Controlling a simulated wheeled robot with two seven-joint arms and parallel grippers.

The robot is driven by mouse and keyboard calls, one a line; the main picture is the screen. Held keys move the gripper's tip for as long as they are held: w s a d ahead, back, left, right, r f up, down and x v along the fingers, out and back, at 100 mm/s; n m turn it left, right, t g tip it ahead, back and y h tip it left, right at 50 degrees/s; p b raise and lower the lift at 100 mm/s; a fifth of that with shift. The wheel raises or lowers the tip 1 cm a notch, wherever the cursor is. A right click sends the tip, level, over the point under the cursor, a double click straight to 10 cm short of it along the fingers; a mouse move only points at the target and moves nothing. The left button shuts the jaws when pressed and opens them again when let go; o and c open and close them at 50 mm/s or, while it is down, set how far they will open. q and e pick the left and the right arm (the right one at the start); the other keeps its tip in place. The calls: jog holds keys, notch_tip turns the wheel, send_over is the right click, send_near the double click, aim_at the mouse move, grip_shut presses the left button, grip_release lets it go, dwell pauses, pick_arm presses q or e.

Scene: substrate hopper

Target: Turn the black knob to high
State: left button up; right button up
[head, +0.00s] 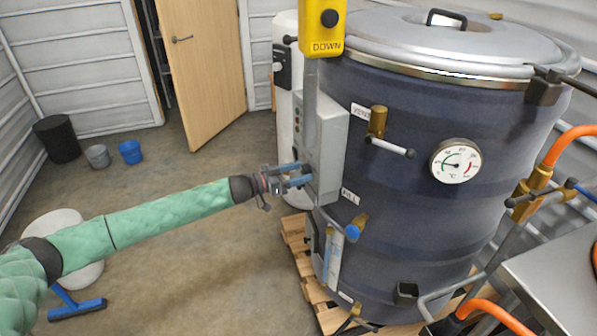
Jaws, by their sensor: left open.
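My left gripper (297,174) is open, its blue fingers at the left-facing side of a grey control box (332,150). The box is mounted on the large dark blue drum (400,180). The black knob is not clear to see: the box's side face is seen at a steep angle and partly covered by the fingers. I cannot tell whether the fingers touch a knob or which setting it has. My right gripper is not in view.
A yellow pendant (323,28) marked DOWN hangs above the box. A vent valve handle (390,147), a dial gauge (456,161) and a blue-handled fill valve (352,231) stick out of the drum. A wooden pallet (297,240) lies below. The floor to the left is mostly open.

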pick_arm(q)
jog(key=shift+d, duration=0.15)
jog(key=shift+c, duration=0.5)
jog(key=c, duration=0.9)
